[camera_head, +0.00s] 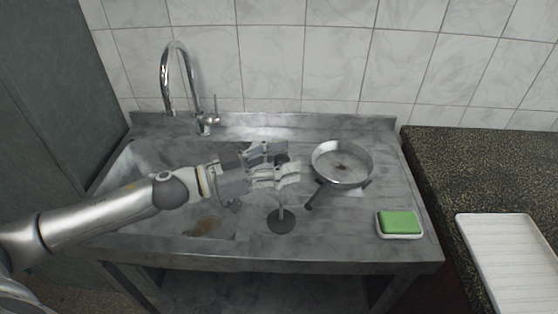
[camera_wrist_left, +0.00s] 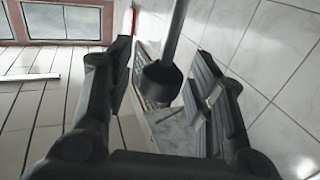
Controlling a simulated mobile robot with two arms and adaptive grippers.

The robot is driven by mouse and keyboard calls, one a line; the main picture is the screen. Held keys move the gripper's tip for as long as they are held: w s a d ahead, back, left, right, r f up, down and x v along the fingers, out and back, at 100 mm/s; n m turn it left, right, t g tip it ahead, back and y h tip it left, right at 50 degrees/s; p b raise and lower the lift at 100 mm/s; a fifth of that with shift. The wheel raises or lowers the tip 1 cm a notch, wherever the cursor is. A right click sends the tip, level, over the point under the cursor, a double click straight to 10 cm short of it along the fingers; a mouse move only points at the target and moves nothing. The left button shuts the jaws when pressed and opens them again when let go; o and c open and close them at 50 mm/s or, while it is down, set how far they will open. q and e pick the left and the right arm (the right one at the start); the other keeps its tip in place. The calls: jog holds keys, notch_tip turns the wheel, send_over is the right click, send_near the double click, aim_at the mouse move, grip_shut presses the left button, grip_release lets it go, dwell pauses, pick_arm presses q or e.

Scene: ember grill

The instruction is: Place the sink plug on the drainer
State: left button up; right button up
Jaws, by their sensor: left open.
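A small dark part shows between the fingers. In the left wrist view, the open fingers stand either side of a dark knob-like end on a grey rod (camera_wrist_left: 172,35), which looks like the plug's upper part. Whether a finger touches it I cannot tell. My right gripper is not seen.
A frying pan (camera_head: 342,160) lies close right of my gripper, its handle pointing towards the plug. A green sponge (camera_head: 400,222) sits in a dish at the front right. The tap (camera_head: 168,75) rises behind the basin. A white ribbed tray (camera_head: 510,260) lies on the dark counter.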

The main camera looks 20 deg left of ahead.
pick_arm(q)
jog(key=shift+r, duration=0.15)
jog(key=shift+s+a, duration=0.15)
jog(key=shift+a, duration=0.1)
jog(key=b+v, duration=0.1)
jog(key=v, duration=1)
jog(key=shift+a, duration=0.2)
jog(key=shift+s, duration=0.15)
dwell(0.7)
